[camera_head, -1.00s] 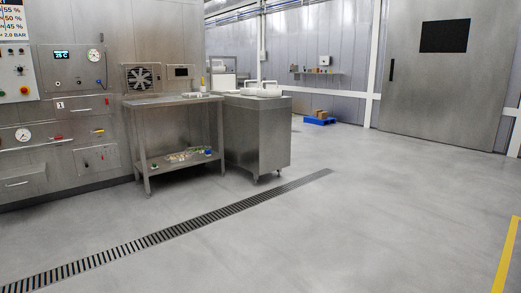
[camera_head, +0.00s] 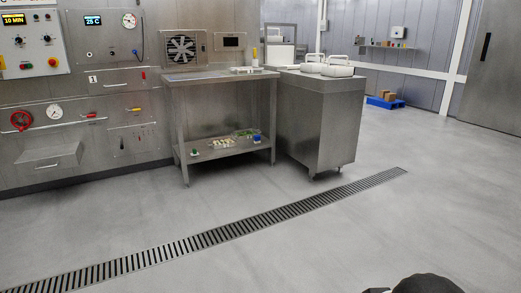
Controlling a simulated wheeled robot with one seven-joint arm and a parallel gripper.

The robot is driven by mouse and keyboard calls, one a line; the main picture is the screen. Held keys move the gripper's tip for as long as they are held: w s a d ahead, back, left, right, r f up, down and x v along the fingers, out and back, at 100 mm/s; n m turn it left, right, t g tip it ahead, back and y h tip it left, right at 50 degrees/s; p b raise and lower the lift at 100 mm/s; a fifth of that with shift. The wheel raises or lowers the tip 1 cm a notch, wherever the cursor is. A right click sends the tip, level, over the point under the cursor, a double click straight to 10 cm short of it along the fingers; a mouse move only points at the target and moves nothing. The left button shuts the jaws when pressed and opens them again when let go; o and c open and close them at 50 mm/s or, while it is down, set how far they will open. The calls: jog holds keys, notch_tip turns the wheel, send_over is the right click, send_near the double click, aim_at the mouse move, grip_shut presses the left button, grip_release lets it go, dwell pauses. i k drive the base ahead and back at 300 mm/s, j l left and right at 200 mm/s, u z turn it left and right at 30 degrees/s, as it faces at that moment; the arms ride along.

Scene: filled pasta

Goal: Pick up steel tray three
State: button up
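I cannot single out steel tray three at this distance. A steel work table (camera_head: 222,85) stands against the metal wall, left of centre. A thin flat item (camera_head: 197,76) lies on its top, and a small light tray-like item (camera_head: 246,70) sits at the top's right end. The lower shelf (camera_head: 213,153) holds small pale pieces (camera_head: 222,143), a green item (camera_head: 244,133) and small bottles or caps. No number can be read on any tray. My gripper is not in view; only a dark rounded shape shows at the bottom right edge.
A steel cabinet on casters (camera_head: 322,120) with white lidded containers (camera_head: 338,66) stands right of the table. A control wall (camera_head: 75,100) with gauges and drawers is at left. A floor drain (camera_head: 230,233) crosses the open floor. A blue pallet (camera_head: 385,102) with boxes is far back.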

aim_at(246, 70)
jog(key=i, duration=2.7)
